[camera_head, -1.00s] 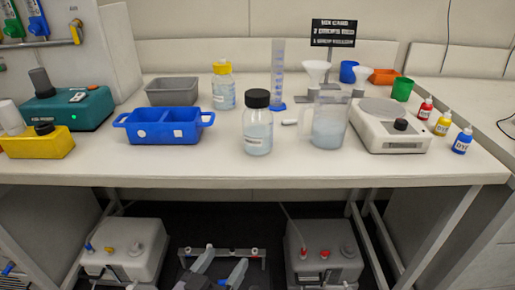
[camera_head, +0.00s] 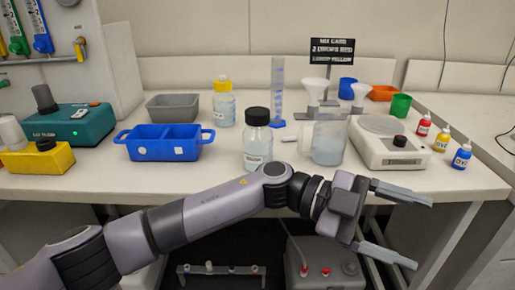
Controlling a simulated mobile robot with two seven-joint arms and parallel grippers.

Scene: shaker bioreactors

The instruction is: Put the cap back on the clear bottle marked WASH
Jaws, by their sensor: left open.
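A clear bottle with a black cap (camera_head: 257,116) stands upright mid-table; the bottle (camera_head: 257,146) has a pale label too small to read, and its base is close behind my arm in the picture. A second clear bottle (camera_head: 224,109) with a yellow cap (camera_head: 222,84) stands upright behind it to the left. I cannot tell which is marked WASH; both have caps on top. No loose cap is clearly visible. My left gripper (camera_head: 423,232) is open and empty, its fingers pointing right, in front of the table's front edge. My right gripper is not in view.
A clear jug (camera_head: 326,142) stands right of the black-capped bottle, with a white balance-like device (camera_head: 388,153) beyond it. Small dye bottles (camera_head: 461,158) line the right. The front table strip (camera_head: 100,182) is clear.

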